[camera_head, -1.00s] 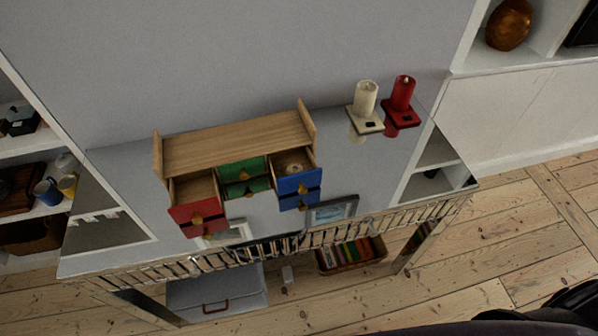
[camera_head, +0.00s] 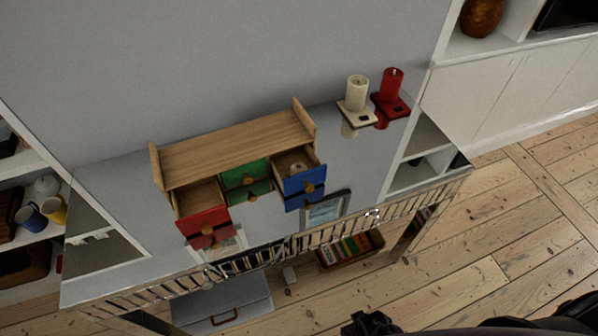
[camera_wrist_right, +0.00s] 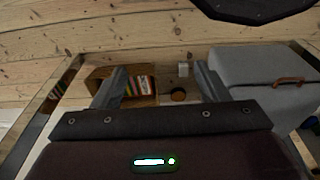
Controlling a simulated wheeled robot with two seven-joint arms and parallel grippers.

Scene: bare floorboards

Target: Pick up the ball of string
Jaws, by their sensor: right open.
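A small round pale-tan thing, likely the ball of string (camera_head: 296,168), sits inside the open blue drawer (camera_head: 304,180) of the small wooden chest (camera_head: 237,146). The drawer's front partly hides it, and I cannot make it out in the wrist view. My right gripper (camera_wrist_right: 160,72) is open, its two grey fingers spread wide with nothing held between them. A dark part at the bottom edge of the head view seems to be my right arm, well below and in front of the chest. My left gripper is not in view.
The chest stands on a glossy table (camera_head: 110,262) with a slatted front rail. Red (camera_head: 203,219) and green (camera_head: 246,174) drawers are also open. Below are a grey case (camera_wrist_right: 266,77) and a book box (camera_wrist_right: 101,72).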

